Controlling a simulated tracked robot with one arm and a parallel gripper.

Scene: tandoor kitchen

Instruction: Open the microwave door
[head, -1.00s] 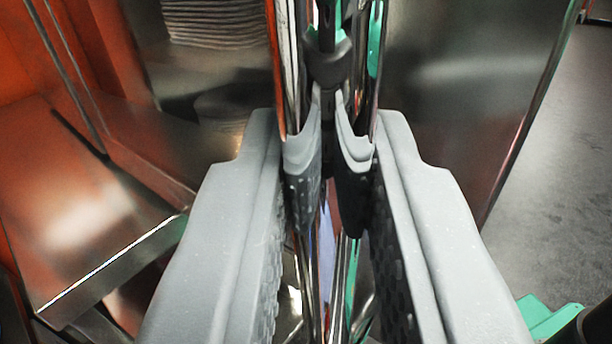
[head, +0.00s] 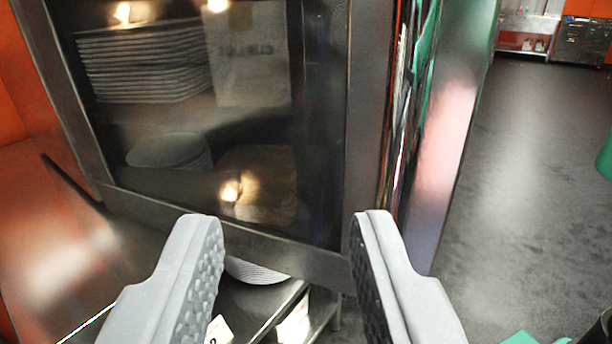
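The microwave door (head: 300,262) fills the upper middle as a dark glass panel in a steel frame. Stacked plates and light spots show in the glass; I cannot tell whether they are reflections or lie behind it. A shiny vertical strip, perhaps the handle (head: 398,120), runs along its right side. My gripper (head: 285,218) is open with its fingers wide apart, in front of the door's lower part. Nothing is between the fingers. Whether the door stands ajar I cannot tell.
A polished steel panel (head: 452,130) stands right of the door. Below the door are a white plate (head: 256,272) and a metal shelf edge (head: 280,315). A steel surface (head: 50,240) lies at left. Grey floor (head: 530,190) is open at right, with a sink unit (head: 528,30) far back.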

